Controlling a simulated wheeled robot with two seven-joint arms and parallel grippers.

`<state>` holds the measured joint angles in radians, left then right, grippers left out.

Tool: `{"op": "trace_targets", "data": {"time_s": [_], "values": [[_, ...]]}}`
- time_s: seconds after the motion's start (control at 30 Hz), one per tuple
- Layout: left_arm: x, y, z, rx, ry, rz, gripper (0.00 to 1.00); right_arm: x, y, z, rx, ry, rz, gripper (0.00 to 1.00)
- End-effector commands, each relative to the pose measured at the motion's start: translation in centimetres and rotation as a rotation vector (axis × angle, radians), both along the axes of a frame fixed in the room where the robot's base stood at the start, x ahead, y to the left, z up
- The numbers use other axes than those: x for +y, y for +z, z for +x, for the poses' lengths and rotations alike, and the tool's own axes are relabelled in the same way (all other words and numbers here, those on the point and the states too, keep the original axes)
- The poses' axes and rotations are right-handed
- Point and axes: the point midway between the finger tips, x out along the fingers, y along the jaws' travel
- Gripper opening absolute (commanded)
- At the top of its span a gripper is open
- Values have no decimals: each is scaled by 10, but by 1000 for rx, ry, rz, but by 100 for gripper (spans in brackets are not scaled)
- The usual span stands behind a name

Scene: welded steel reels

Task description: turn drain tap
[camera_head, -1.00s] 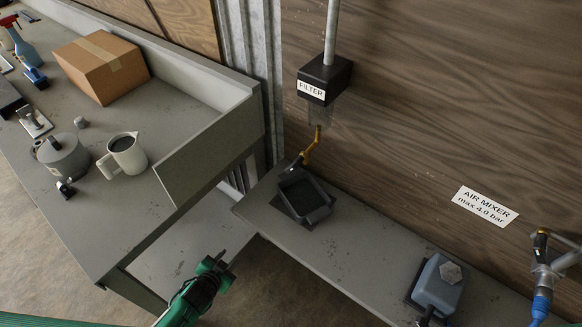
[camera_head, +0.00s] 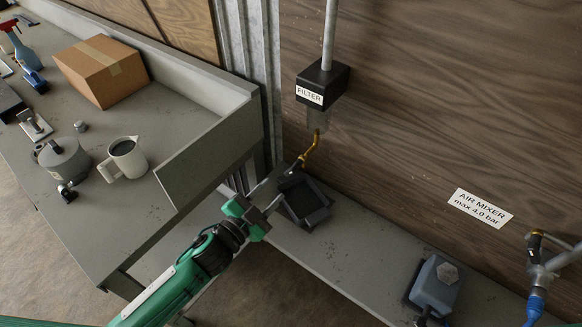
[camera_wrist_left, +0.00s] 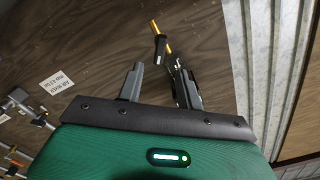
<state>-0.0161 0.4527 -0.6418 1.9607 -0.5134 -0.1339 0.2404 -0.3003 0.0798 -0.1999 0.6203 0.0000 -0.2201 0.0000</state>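The black filter block (camera_head: 323,82), labelled FILTER, is on the wooden wall below a grey pipe, with a clear bowl under it. The brass drain tap (camera_head: 312,148) curves down from the bowl, with a dark part at its lower end. It also shows in the left wrist view (camera_wrist_left: 155,27), beyond the fingertips. My left gripper (camera_head: 270,195) is open, below and left of the tap and close to the black tray. In the left wrist view its two fingers (camera_wrist_left: 160,72) are apart with no tap between them. My right gripper is out of view.
The black tray (camera_head: 325,212) sits on the low grey shelf (camera_head: 365,255) under the tap. A blue-grey device (camera_head: 436,284) and air fittings (camera_head: 541,275) are at the right. The left workbench (camera_head: 110,220) carries a jug (camera_head: 124,160) and a cardboard box (camera_head: 102,72).

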Motion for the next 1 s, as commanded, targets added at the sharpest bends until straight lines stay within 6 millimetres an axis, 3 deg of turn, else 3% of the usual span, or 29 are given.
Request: {"op": "trace_targets", "data": {"time_s": [0.2, 0.4, 0.9, 1.0], "values": [[-28, 4, 39, -1, 0, -2, 36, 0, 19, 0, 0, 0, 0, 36], [-45, 2, 63, 1, 1, 0, 36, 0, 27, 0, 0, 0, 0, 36], [-54, 0, 74, 0, -1, 0, 36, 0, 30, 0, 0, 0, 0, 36], [-54, 0, 74, 0, -1, 0, 17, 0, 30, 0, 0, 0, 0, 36]]}}
